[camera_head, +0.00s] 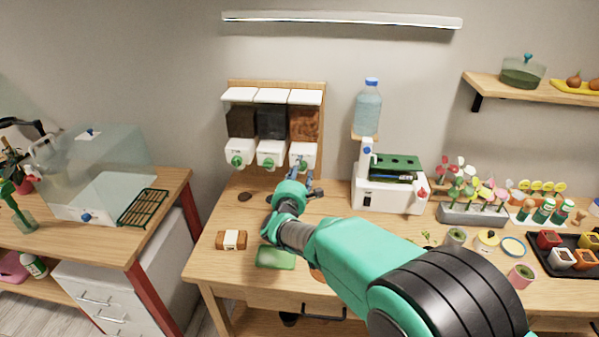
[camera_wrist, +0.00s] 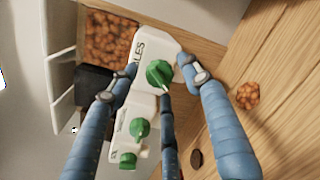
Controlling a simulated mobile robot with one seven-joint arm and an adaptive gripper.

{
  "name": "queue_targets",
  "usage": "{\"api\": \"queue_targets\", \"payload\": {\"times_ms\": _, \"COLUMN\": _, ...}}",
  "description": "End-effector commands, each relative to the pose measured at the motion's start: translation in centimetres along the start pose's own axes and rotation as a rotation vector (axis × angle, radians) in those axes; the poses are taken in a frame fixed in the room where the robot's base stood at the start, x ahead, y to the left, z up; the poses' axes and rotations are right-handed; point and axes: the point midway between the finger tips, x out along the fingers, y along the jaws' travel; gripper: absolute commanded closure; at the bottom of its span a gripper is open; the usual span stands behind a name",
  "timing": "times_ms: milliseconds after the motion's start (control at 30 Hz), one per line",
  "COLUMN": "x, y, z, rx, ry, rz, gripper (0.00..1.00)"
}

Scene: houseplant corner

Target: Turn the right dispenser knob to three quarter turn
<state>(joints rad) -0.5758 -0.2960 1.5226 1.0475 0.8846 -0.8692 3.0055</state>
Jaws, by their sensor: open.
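Three white dispensers hang on a wooden board (camera_head: 322,135) at the back of the table, each with a green knob low on its front. The right dispenser (camera_head: 305,122) holds reddish-brown pellets. Its knob (camera_wrist: 158,73) shows in the wrist view; in the head view my gripper largely covers it. My gripper (camera_head: 299,172) is open right in front of it, its blue fingers spread around the knob in the wrist view. I cannot tell whether any finger touches the knob. The middle knob (camera_head: 268,162) and left knob (camera_head: 237,160) are clear of my fingers.
A brown pellet clump (camera_wrist: 247,95) lies on the table beside the right finger. A white machine (camera_head: 390,195) and a water bottle (camera_head: 368,108) stand to the right. A brown block (camera_head: 231,240) and a green pad (camera_head: 275,258) lie in front, near my arm.

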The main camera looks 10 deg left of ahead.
Motion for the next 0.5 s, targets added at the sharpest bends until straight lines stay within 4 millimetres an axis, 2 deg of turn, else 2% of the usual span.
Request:
{"api": "queue_targets", "payload": {"times_ms": 267, "x": -1.4, "y": 0.0, "z": 0.0, "rx": 0.0, "ry": -0.001, "rz": 0.0, "gripper": 0.52}}
{"api": "queue_targets", "payload": {"times_ms": 500, "x": -4.2, "y": 0.1, "z": 0.0, "rx": 0.0, "ry": 0.001, "rz": 0.002, "gripper": 0.52}}
